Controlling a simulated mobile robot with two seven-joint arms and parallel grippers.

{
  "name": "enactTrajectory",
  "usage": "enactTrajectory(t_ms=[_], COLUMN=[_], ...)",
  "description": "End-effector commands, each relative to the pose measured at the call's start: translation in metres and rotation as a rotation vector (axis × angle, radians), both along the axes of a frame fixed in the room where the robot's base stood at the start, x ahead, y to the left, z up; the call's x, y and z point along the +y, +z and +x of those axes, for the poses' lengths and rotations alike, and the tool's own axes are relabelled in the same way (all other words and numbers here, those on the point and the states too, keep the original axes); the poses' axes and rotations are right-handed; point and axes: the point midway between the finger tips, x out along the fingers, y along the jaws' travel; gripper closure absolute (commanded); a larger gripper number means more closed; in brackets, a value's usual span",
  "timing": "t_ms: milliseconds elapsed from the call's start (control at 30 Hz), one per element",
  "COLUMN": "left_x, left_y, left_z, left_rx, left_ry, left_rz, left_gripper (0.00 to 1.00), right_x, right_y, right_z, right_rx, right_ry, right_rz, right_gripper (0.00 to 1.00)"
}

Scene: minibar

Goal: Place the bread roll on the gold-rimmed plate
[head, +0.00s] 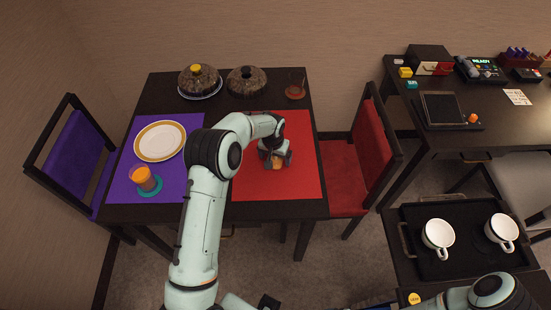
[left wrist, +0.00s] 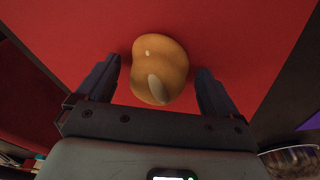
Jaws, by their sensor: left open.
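The bread roll (left wrist: 160,68) is golden brown and lies on the red mat. My left gripper (left wrist: 157,85) is open, with one finger on each side of the roll and a gap visible on both sides. In the head view, the left gripper (head: 276,160) is over the red mat and the roll (head: 276,165) shows only in small part below it. The gold-rimmed plate (head: 160,141) is white and empty, on the purple mat at the left. My right gripper is not in view; part of my right arm shows at the bottom right.
A glass of orange drink (head: 145,179) stands on a teal coaster in front of the plate. Two dark domed lidded dishes (head: 199,80) (head: 246,82) and a glass (head: 296,84) stand at the table's back. A red chair (head: 362,155) and a tray with two white cups (head: 438,236) are to the right.

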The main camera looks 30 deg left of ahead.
Motion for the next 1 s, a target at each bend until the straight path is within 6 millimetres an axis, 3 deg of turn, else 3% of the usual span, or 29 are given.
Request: enactTrajectory(t_ms=[267, 433, 767, 867, 1000], left_x=[0.0, 0.0, 0.0, 0.0, 0.0], left_y=[-0.002, -0.002, 0.001, 0.011, 0.04], left_z=[0.001, 0.001, 0.001, 0.002, 0.002], left_rx=[-0.002, -0.002, -0.003, -0.005, -0.008], left_ry=[0.0, -0.001, -0.001, -0.001, -0.001], left_rz=[0.0, 0.0, 0.001, 0.001, 0.001], left_gripper=[0.09, 0.64, 0.64, 0.64, 0.64], right_x=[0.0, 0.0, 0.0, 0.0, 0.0], right_y=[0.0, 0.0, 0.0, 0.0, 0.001], right_z=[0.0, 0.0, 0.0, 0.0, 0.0], right_rx=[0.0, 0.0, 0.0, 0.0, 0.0], right_ry=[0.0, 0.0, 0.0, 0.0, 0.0], right_rz=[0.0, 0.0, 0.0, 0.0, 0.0], right_gripper=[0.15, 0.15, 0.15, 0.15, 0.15])
